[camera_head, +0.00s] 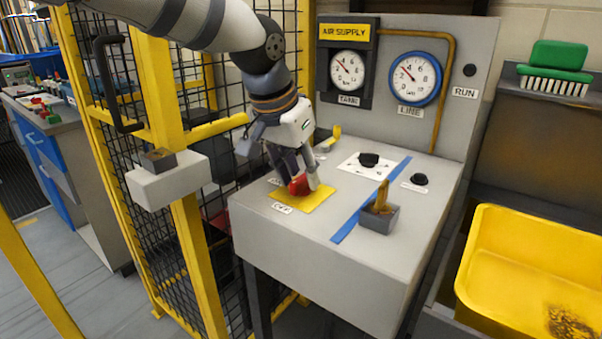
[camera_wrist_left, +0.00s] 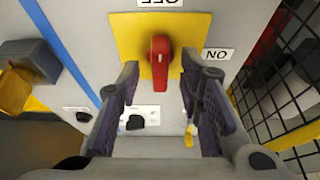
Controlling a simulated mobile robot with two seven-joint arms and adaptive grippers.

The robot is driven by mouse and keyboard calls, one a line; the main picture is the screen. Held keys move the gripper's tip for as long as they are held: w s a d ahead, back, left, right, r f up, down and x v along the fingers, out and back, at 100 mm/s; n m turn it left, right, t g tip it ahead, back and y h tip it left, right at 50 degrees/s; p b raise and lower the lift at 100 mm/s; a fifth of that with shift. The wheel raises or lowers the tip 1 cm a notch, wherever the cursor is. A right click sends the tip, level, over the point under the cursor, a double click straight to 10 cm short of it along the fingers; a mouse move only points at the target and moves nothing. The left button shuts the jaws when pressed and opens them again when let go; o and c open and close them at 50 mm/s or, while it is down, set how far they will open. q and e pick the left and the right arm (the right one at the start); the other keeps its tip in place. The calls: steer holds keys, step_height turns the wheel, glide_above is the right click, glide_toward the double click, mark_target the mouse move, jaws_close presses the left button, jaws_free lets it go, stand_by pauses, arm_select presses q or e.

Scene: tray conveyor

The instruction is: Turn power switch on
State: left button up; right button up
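The red switch handle (camera_head: 299,186) stands on a yellow plate (camera_head: 312,200) on the grey console top. In the left wrist view the red handle (camera_wrist_left: 160,60) lines up with the upside-down OFF label (camera_wrist_left: 160,3); the ON label (camera_wrist_left: 217,54) is at the right of the yellow plate (camera_wrist_left: 125,35). My left gripper (camera_head: 302,182) reaches down over the plate. In the left wrist view its two fingers (camera_wrist_left: 159,72) are apart, one on each side of the handle, with the right finger closer. My right gripper is not in view.
The console top (camera_head: 285,235) also bears a black knob (camera_head: 369,159), a blue stripe (camera_head: 345,228) and a grey box with a yellow lever (camera_head: 380,215). Gauges (camera_head: 348,70) rise behind. A mesh fence (camera_head: 150,200) stands close on the left, a yellow tub (camera_head: 520,235) on the right.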

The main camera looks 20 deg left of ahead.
arm_select(q)
steer(key=shift+w+f, duration=0.2)
steer(key=shift+f, duration=0.2)
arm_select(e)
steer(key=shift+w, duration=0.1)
arm_select(q)
jaws_close()
